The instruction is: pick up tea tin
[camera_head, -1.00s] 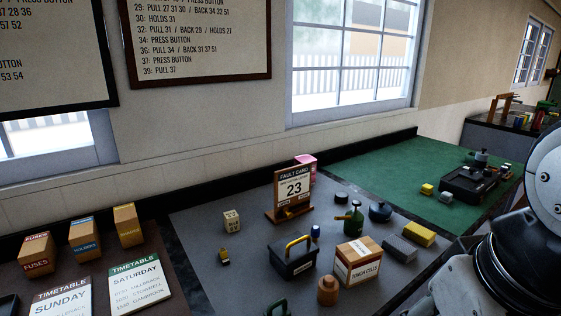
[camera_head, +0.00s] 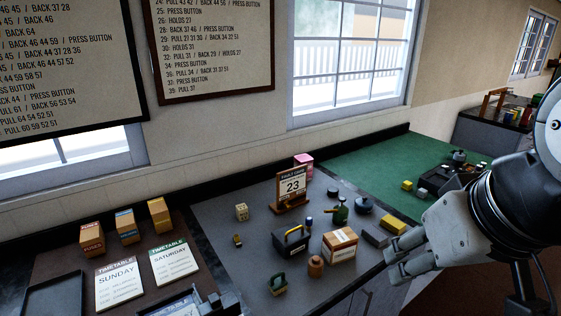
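No label that reads as tea tin is legible, so I cannot tell for sure which thing it is. A pink tin-like container (camera_head: 304,164) stands at the back of the grey counter, partly hidden behind the fault card stand (camera_head: 291,187). My gripper (camera_head: 394,264) is at the right, in front of the counter's right part, pointing left. It is apart from both of these.
On the grey counter (camera_head: 245,255) stand a black toolbox (camera_head: 291,246), a cardboard carton (camera_head: 340,245), a brown jar (camera_head: 315,266), a green can (camera_head: 341,215) and yellow and grey blocks. A green mat (camera_head: 355,170) lies behind right. Timetables and small boxes stand left.

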